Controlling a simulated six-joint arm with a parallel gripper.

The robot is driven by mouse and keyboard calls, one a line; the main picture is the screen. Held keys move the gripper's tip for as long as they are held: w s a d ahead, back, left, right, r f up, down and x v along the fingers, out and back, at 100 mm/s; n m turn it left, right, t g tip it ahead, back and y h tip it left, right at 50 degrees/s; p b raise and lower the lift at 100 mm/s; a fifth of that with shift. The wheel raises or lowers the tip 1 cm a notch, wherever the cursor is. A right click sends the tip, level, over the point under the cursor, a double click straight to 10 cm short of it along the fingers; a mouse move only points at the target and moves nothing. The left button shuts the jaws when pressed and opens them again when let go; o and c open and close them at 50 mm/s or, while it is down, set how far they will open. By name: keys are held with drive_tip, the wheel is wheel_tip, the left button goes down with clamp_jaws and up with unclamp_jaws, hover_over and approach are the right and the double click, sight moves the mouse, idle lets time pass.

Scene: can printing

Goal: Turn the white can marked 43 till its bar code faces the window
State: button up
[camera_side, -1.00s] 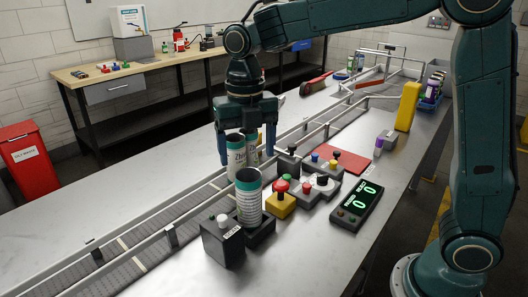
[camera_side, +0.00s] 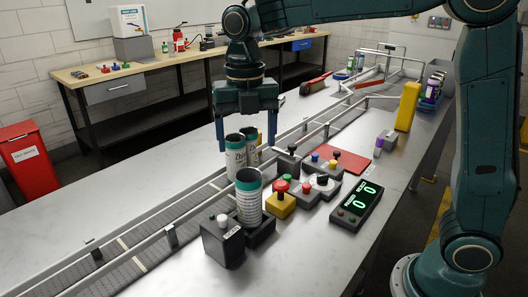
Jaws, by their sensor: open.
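Three white cans with teal bands stand upright near the conveyor. The front can (camera_side: 249,197) sits in a dark holder beside a dark box, with rows of small print facing the camera. A second can (camera_side: 235,158) stands behind it with large lettering facing the camera. A third can (camera_side: 251,147) is close to its right, partly hidden. No number 43 is readable on any can. My gripper (camera_side: 247,146) is open above the two rear cans, its fingers spread to either side and pointing down, with nothing between them held.
A dark box with a white knob (camera_side: 223,240) stands left of the front can. Colored button boxes, a yellow one (camera_side: 281,205) among them, and a green-lit display (camera_side: 356,205) are to the right. Conveyor rails (camera_side: 170,236) run diagonally. The bench at left is clear.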

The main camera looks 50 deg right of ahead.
drive_tip(key=m, duration=1.2)
drive_tip(key=shift+r, duration=0.1)
drive_tip(key=m, duration=0.6)
drive_tip(key=shift+m, duration=0.4)
drive_tip(key=m, duration=0.5)
drive_tip(key=shift+m, duration=0.3)
drive_tip(key=m, duration=0.6)
drive_tip(key=shift+r+m, duration=0.1)
drive_tip(key=shift+m, duration=0.3)
drive_tip(key=m, duration=0.5)
drive_tip(key=shift+m, duration=0.3)
drive_tip(key=m, duration=0.5)
drive_tip(key=shift+m, duration=0.3)
drive_tip(key=m, duration=0.6)
drive_tip(key=shift+r, duration=0.1)
